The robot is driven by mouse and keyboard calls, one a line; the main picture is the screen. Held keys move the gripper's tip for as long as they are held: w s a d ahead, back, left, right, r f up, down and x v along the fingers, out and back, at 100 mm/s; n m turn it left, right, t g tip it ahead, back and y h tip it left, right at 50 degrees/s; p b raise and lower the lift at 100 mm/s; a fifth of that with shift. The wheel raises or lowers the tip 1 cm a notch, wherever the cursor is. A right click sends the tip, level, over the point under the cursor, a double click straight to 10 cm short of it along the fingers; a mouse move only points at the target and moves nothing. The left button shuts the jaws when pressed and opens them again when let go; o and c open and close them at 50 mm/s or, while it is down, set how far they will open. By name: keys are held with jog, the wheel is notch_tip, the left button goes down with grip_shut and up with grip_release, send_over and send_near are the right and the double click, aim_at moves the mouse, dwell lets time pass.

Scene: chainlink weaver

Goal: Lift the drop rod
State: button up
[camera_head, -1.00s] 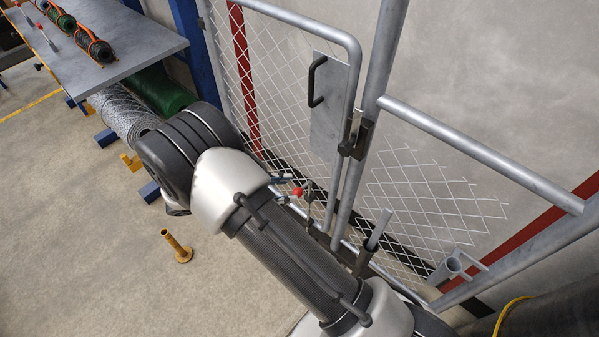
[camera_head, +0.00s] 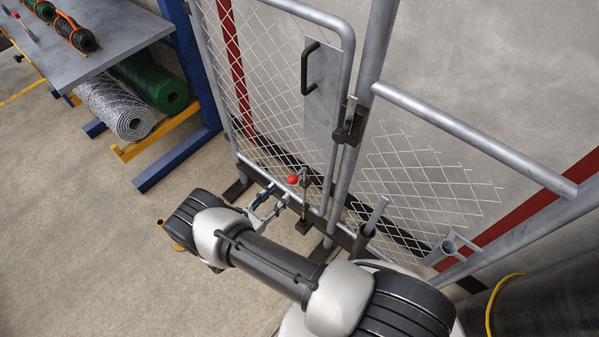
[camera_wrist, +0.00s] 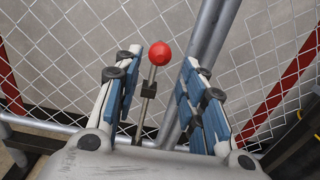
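The drop rod (camera_head: 304,191) stands upright at the lower part of the mesh gate (camera_head: 285,95), with a red ball knob (camera_head: 293,179) at its top. In the wrist view the red knob (camera_wrist: 159,53) and its metal rod (camera_wrist: 148,95) show between the two blue-padded fingers. My gripper (camera_wrist: 165,85) is open, with a wide gap and the knob nearer the left finger; I see no contact. In the head view my gripper (camera_head: 266,206) is low, just left of the rod, partly hidden by my arm.
A thick gate post (camera_head: 362,125) and latch (camera_head: 348,125) stand right of the rod. A short upright tube (camera_head: 375,215) is near the post's foot. Wire rolls (camera_head: 122,112) and a grey table (camera_head: 105,50) are at left. A brass floor socket (camera_head: 176,236) is beside my arm; open floor lies left.

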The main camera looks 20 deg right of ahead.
aim_at(300, 172)
jog(key=b+x, duration=0.1)
jog(key=x, duration=1.1)
jog(key=shift+a, duration=0.1)
jog(key=shift+c, duration=0.2)
grip_shut()
